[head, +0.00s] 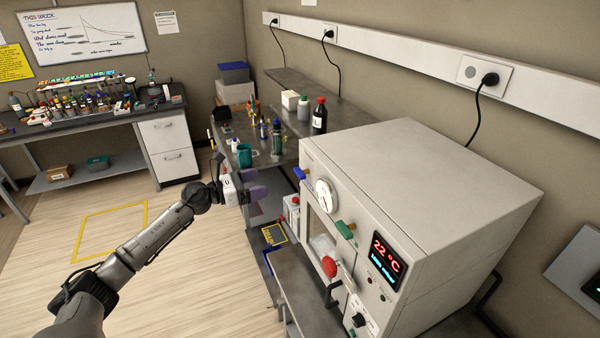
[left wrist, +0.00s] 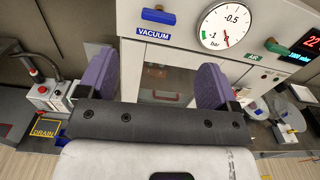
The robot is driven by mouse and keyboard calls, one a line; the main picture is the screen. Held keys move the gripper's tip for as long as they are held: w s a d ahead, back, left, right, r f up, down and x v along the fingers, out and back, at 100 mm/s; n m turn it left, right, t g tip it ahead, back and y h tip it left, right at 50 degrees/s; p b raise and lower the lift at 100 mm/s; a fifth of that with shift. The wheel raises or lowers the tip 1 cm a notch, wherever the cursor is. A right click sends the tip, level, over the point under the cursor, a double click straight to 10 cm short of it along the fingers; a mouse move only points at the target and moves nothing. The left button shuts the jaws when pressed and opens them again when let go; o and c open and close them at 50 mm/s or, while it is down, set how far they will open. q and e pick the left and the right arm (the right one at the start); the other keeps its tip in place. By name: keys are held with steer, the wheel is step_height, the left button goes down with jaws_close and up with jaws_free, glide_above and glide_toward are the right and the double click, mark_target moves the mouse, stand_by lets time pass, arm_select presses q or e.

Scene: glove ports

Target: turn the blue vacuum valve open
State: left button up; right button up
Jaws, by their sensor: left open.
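The blue vacuum valve (left wrist: 159,17) is a short blue lever on the pale front of the oven, above a blue VACUUM label (left wrist: 153,36). In the left wrist view its lever lies roughly level, slightly tilted. It also shows at the oven's upper left front edge in the head view (head: 300,173). My left gripper (left wrist: 154,82) has its two purple fingers wide apart with nothing between them. The valve is beyond the fingertips, apart from them. In the head view my left gripper (head: 258,187) is left of the oven front. My right gripper is not in view.
The round gauge (left wrist: 228,25) and green air valve (left wrist: 275,46) sit right of the blue valve. The oven (head: 430,190) has a red door handle (head: 330,267) and a 22 °C display (head: 386,256). Bottles stand on the bench behind. A red-button box (left wrist: 45,92) is at left.

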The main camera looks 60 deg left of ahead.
mark_target(296, 172)
arm_select(q)
steer(key=shift+w+d+p, duration=0.3)
steer(key=shift+w, duration=2)
steer(key=shift+w+d+p, duration=0.3)
steer(key=shift+w+p, duration=0.05)
steer(key=shift+w, duration=1.9)
steer(key=shift+w+d+p, duration=0.3)
steer(key=shift+w, duration=2)
steer(key=shift+c, duration=1.4)
steer(key=c, duration=0.6)
steer(key=shift+c, duration=0.2)
